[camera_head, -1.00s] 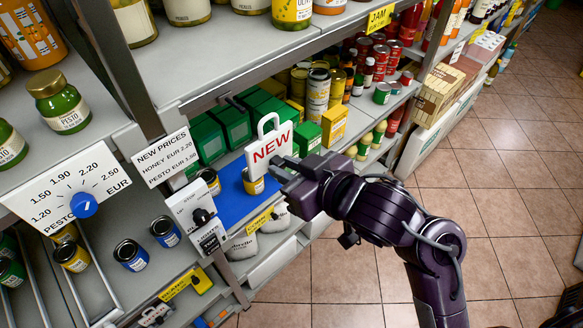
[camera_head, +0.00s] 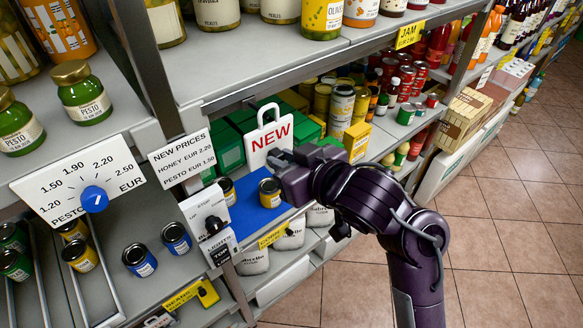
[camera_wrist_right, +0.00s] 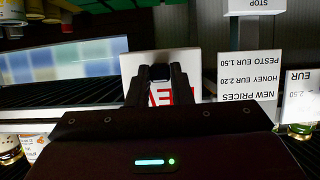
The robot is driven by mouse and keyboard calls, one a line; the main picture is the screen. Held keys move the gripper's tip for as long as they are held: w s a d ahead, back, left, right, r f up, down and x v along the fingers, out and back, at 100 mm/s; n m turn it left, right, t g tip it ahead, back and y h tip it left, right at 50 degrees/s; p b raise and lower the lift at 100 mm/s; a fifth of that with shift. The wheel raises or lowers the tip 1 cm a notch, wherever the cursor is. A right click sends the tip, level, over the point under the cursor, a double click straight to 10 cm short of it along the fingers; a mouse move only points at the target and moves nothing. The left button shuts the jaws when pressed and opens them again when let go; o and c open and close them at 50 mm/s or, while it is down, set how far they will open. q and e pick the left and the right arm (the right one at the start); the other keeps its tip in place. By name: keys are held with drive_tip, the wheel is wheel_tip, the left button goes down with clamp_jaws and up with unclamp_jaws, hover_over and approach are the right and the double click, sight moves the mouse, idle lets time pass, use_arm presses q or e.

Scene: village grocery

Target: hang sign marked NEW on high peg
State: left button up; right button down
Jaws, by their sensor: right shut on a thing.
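My right gripper (camera_head: 278,163) is shut on the lower right part of the sign. In the right wrist view, the sign (camera_wrist_right: 188,62) shows behind the fingers (camera_wrist_right: 160,75), its lettering upside down and partly covered. The handle's top is close to the shelf edge; I cannot tell whether they touch. I cannot make out the high peg clearly. My left gripper is not in view.
A New Prices card (camera_head: 182,160) and a lever box (camera_head: 207,216) stand just left of the sign. A pesto dial board (camera_head: 78,184) is further left. Green boxes (camera_head: 228,150) and cans (camera_head: 341,108) fill the shelf behind. The tiled floor (camera_head: 480,235) at right is clear.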

drive_tip(key=shift+w+a+f+b, duration=0.15)
drive_tip(key=shift+w+a+b, duration=0.5)
drive_tip(key=shift+w, duration=0.2)
drive_tip(key=shift+w+a+f, duration=0.25)
drive_tip(key=shift+w+a, duration=0.05)
drive_tip(key=shift+w, duration=0.1)
drive_tip(key=shift+w+f, duration=0.1)
drive_tip(key=c, duration=1.2)
unclamp_jaws()
